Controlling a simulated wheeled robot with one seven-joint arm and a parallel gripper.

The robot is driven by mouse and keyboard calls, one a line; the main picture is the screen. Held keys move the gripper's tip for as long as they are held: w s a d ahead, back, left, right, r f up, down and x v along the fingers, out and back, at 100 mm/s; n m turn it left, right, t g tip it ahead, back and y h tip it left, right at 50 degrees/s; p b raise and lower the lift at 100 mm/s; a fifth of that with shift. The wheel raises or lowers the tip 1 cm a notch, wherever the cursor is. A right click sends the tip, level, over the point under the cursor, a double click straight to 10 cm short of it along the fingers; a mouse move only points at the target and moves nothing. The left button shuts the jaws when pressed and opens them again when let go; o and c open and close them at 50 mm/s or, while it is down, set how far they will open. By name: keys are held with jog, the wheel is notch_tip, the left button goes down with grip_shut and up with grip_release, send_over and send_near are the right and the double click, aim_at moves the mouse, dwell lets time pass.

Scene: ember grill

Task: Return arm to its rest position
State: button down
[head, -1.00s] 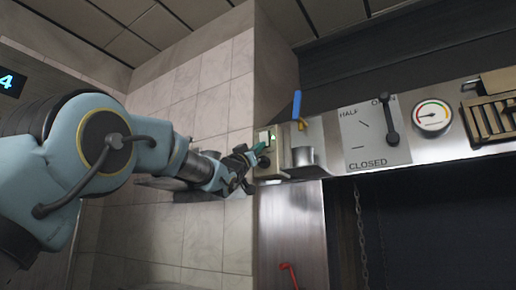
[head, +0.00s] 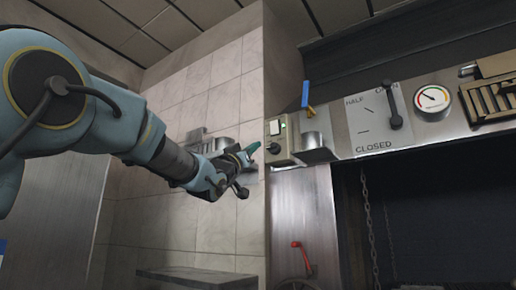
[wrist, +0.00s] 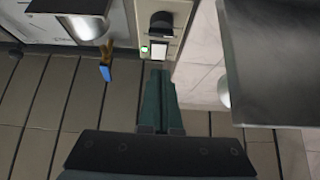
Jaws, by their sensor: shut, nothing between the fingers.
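My gripper (head: 250,150) is at the end of my raised arm in the head view, left of the grill's switch box (head: 281,139) and apart from it. Its teal fingers are together with nothing between them. In the wrist view my gripper (wrist: 158,75) shows as two teal fingers side by side, pointing toward the switch box (wrist: 163,30). The box carries a lit green indicator, a white rocker and a dark knob.
A blue-handled valve (head: 305,95), a damper lever (head: 392,108) and a gauge (head: 432,99) sit along the steel panel. A red handle (head: 300,250) is below. A shelf or ledge (head: 190,275) stands at the lower left against the tiled wall.

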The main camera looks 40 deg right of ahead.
jog(key=shift+s+a+f, duration=0.1)
jog(key=shift+a+f, duration=0.05)
jog(key=shift+f, duration=0.1)
dwell(0.4)
jog(key=w+a+f+n+t+y, duration=0.35)
jog(key=w+a+f+y, duration=0.35)
jog(key=w+f, duration=0.45)
jog(key=w+a+f+n+t+y, duration=0.35)
jog(key=w+a+f+y, duration=0.4)
jog(key=f, duration=0.75)
jog(key=w+a+f+n+g+y+p, duration=0.1)
jog(key=a+f+n+g+y, duration=0.15)
jog(key=a+f, duration=0.6)
jog(key=w+a+f+n+g+y, duration=0.1)
jog(key=a+f+y, duration=0.2)
jog(key=a+f, duration=0.55)
jog(key=s+a+f+n+g+y, duration=0.3)
jog(key=s+a+f+g, duration=0.5)
jog(key=s+a+f, duration=1)
jog(key=s+a+y, duration=0.1)
jog(key=s+a, duration=0.2)
jog(key=a, duration=0.1)
jog(key=shift+f+y+p, duration=0.25)
jog(key=shift+y+p, duration=0.05)
jog(key=shift+p, duration=0.1)
